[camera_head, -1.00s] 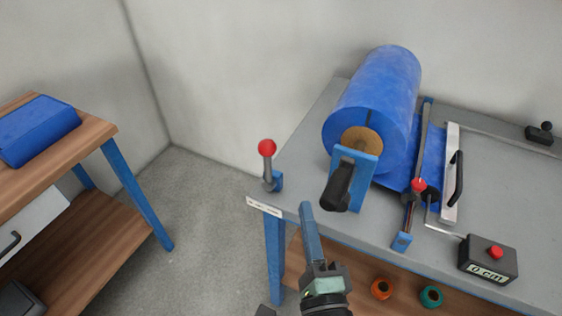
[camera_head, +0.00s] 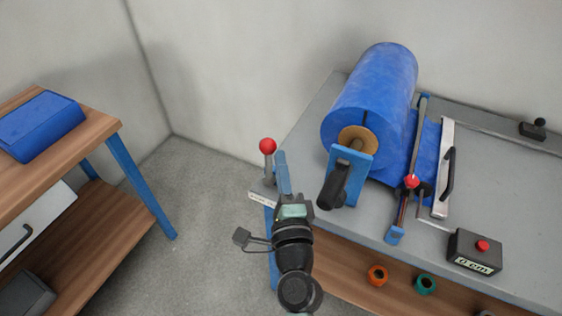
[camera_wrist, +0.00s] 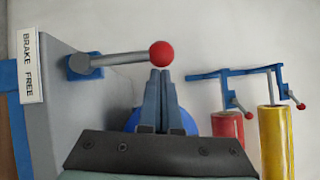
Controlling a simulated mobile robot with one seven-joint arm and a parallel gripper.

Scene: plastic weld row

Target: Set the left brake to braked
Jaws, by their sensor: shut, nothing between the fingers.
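The left brake lever (camera_head: 268,160) stands upright at the table's left corner, with a red ball knob (camera_head: 268,145) on a grey rod. In the wrist view its knob (camera_wrist: 161,54) is just beyond my fingertips, and the rod runs left to a blue bracket (camera_wrist: 85,66). A white label (camera_wrist: 30,66) beside it reads "BRAKE FREE". My gripper (camera_head: 281,155) is shut and empty, its blue fingers close to the right of the lever in the head view. In the wrist view the gripper (camera_wrist: 161,72) points at the knob; I cannot tell whether they touch.
A blue film roll (camera_head: 372,95) lies on the grey table (camera_head: 490,160) with a crank handle (camera_head: 334,186) near my arm. A second red-knobbed lever (camera_head: 411,182) and a counter box (camera_head: 474,251) are further right. A wooden bench (camera_head: 95,127) stands left; floor between is clear.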

